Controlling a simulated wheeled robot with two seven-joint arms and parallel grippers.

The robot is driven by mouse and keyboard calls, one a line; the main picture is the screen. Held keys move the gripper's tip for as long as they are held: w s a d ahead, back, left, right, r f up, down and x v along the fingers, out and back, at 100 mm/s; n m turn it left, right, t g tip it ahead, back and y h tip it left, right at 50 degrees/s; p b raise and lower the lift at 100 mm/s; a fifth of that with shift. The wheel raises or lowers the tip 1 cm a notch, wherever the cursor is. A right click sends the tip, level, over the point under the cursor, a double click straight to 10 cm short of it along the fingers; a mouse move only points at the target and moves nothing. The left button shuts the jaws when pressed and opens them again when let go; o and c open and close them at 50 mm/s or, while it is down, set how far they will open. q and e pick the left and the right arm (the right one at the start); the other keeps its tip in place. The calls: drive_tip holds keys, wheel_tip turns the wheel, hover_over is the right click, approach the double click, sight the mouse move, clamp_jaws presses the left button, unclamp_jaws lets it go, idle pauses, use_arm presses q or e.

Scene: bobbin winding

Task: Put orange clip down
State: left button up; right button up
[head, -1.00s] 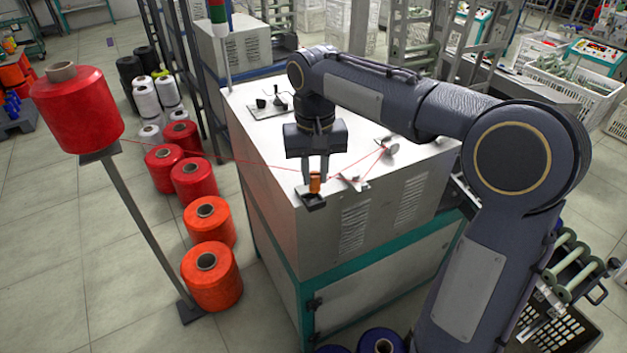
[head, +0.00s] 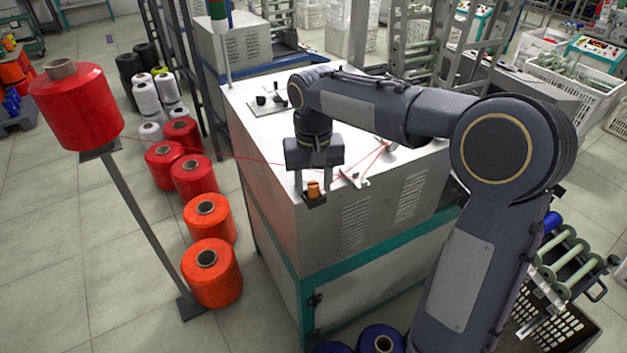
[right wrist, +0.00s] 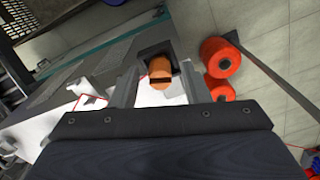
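The orange clip (head: 313,189) is at the dark holder (head: 316,202) on the near corner of the white machine top (head: 262,122). My right gripper (head: 313,190) points down over it with one finger on each side. In the right wrist view the clip (right wrist: 160,72) shows between the spread fingers (right wrist: 160,84), with a gap on both sides. The gripper is open and holds nothing. The clip's base is partly hidden, so I cannot tell how deep it sits. My left gripper is out of view.
A red thread (head: 232,158) runs from the big red cone (head: 76,108) on its stand to the machine, past a metal bracket (head: 353,178) right of the gripper. Orange spools (head: 210,272) stand on the floor left of the machine. A small black device (head: 268,101) sits farther back.

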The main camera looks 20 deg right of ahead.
sight(313, 184)
wheel_tip(313, 184, up, 12)
drive_tip(key=shift+r+p, duration=0.2)
drive_tip(key=shift+p, duration=0.1)
idle(0.3)
drive_tip(key=s+d+f+n+t+y, duration=0.1)
drive_tip(key=s+f, duration=0.1)
drive_tip(key=s, duration=0.5)
drive_tip(key=s+d+f+t+y, duration=0.1)
drive_tip(key=s+f+t+y, duration=0.15)
drive_tip(key=s, duration=0.45)
drive_tip(key=s+a+f+t, duration=0.2)
drive_tip(key=s+a+f, duration=0.2)
drive_tip(key=s+f, duration=0.5)
drive_tip(key=shift+s+f, duration=0.2)
drive_tip(key=shift+f, duration=0.15)
drive_tip(key=shift+c, duration=0.4)
